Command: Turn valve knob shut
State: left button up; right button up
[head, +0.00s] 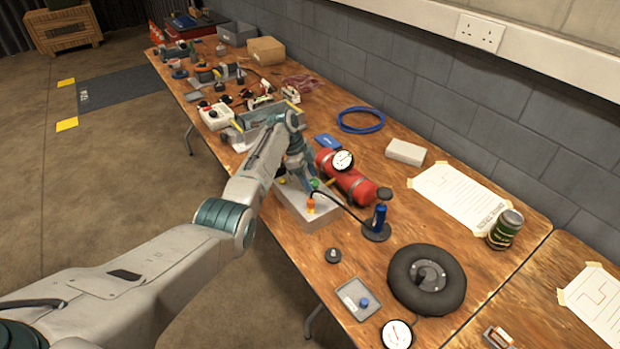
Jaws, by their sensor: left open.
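My left arm reaches across the table from the lower left. Its gripper (308,187) points down over a grey box (314,220), with its jaws open. Small coloured parts show at the box: a green one (316,184) and an orange one (310,204), close to the fingertips. I cannot tell which part is the valve knob, or whether the gripper touches it. A red tank (352,184) with a round white gauge (343,160) lies just right of the gripper. My wrist hides part of the box. My right gripper is not in view.
A blue hand pump (380,222) with a black hose stands right of the box. A black wheel (427,279), a small tray (357,299) and another gauge (397,335) lie nearer. A white block (405,152) and blue hose coil (361,120) lie behind. Clutter fills the far end.

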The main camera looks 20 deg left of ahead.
pick_arm(q)
jog(key=b+v, duration=0.1)
jog(key=v, duration=0.9)
jog(key=shift+b, duration=0.3)
jog(key=shift+a, duration=0.1)
